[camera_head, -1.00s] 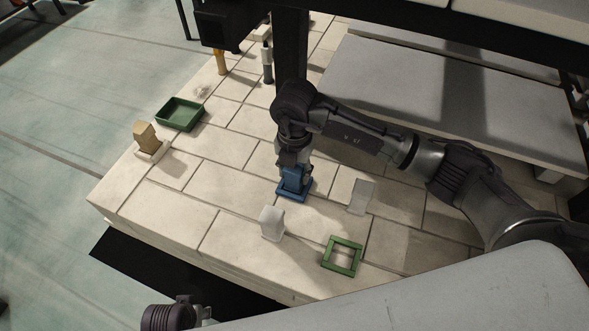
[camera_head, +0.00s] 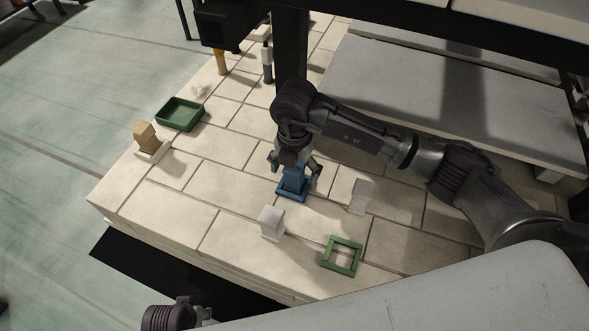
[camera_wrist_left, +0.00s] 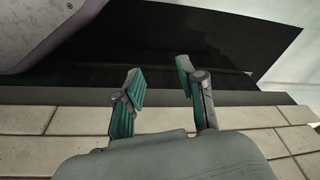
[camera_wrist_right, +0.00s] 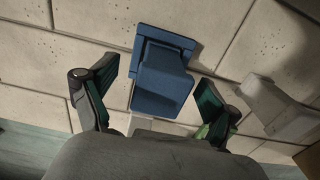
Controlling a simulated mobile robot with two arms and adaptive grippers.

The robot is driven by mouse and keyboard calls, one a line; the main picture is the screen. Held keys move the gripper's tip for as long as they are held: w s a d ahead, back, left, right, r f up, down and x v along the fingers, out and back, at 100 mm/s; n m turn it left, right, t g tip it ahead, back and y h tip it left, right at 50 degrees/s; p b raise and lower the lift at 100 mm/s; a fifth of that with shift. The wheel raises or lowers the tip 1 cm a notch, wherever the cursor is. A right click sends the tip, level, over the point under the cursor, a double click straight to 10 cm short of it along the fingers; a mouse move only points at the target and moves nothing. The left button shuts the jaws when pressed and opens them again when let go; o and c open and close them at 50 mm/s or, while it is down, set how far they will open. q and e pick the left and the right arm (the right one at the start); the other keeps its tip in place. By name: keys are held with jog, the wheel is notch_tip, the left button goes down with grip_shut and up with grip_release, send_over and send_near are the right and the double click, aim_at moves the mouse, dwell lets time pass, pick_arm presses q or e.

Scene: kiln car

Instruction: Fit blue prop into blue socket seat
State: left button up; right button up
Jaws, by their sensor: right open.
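The blue prop (camera_head: 294,178) stands upright in the blue socket seat (camera_head: 290,196) on the tiled deck, and the seat's rim shows around its foot. In the right wrist view the blue prop (camera_wrist_right: 162,86) lies between the fingers, with the blue seat (camera_wrist_right: 168,38) beyond it. My right gripper (camera_head: 296,170) is open, with a finger on each side of the prop and gaps to it. How deep the prop sits is hard to tell. My left gripper (camera_wrist_left: 162,90) is open and empty, away from the prop over the deck's near edge.
A green square frame (camera_head: 342,256), a white block (camera_head: 271,222) and another pale block (camera_head: 360,196) stand close by. A green tray (camera_head: 180,114) and a tan block in a white seat (camera_head: 150,147) are at the left. A black post (camera_head: 290,50) rises behind my right arm.

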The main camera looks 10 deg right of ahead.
jog(key=shift+r, duration=0.1)
jog(key=shift+r, duration=0.2)
pick_arm(q)
jog(key=shift+s+a+f+p, duration=0.15)
jog(key=shift+f+p, duration=0.25)
jog(key=shift+f, duration=0.65)
pick_arm(e)
jog(key=shift+r, duration=0.2)
pick_arm(q)
jog(key=shift+f, duration=0.2)
pick_arm(e)
jog(key=shift+r, duration=0.1)
jog(key=shift+r+p, duration=0.4)
jog(key=shift+r, duration=0.05)
pick_arm(q)
jog(key=shift+s+f, duration=0.5)
jog(key=shift+f, duration=0.4)
jog(key=shift+s+f, duration=0.45)
jog(key=shift+f, duration=0.4)
pick_arm(e)
jog(key=shift+r, duration=0.2)
pick_arm(q)
jog(key=shift+s+f+p, duration=0.1)
jog(key=shift+f+p, duration=0.15)
jog(key=shift+p, duration=0.05)
pick_arm(e)
jog(key=shift+r, duration=0.15)
